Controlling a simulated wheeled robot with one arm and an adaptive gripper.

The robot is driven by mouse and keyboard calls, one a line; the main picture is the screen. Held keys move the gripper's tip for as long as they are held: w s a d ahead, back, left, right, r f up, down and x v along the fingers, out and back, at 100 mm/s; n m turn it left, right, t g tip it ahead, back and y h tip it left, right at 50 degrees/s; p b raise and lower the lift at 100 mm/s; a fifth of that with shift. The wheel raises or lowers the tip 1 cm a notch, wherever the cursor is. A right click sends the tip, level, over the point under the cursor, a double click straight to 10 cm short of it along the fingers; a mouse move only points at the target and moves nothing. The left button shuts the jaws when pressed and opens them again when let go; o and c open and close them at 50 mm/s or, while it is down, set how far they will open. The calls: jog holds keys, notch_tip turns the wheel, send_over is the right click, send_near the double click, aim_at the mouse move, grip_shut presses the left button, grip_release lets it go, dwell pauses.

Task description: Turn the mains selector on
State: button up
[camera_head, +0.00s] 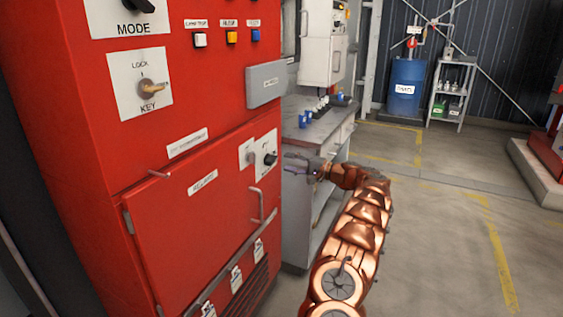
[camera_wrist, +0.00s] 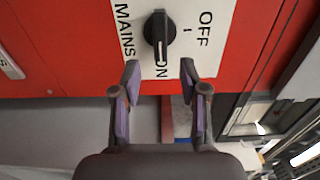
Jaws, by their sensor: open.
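The mains selector is a black knob (camera_head: 270,158) on a white plate on the red cabinet's front. In the wrist view the knob (camera_wrist: 157,30) is upright in the picture, with a white line on its lower part towards the ON label. The OFF label (camera_wrist: 205,28) is to its right and the MAINS label (camera_wrist: 125,32) to its left. My gripper (camera_head: 290,163) is just right of the plate in the head view. In the wrist view my gripper (camera_wrist: 159,70) has its two fingers apart, below the knob, with nothing between them.
The red cabinet (camera_head: 90,180) has a key switch (camera_head: 150,88), a grey box (camera_head: 266,84) and a door handle (camera_head: 262,205) near the selector. A grey workbench (camera_head: 322,130) stands behind my gripper. The floor to the right is open.

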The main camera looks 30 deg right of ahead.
jog(key=v, duration=0.7)
dwell(0.5)
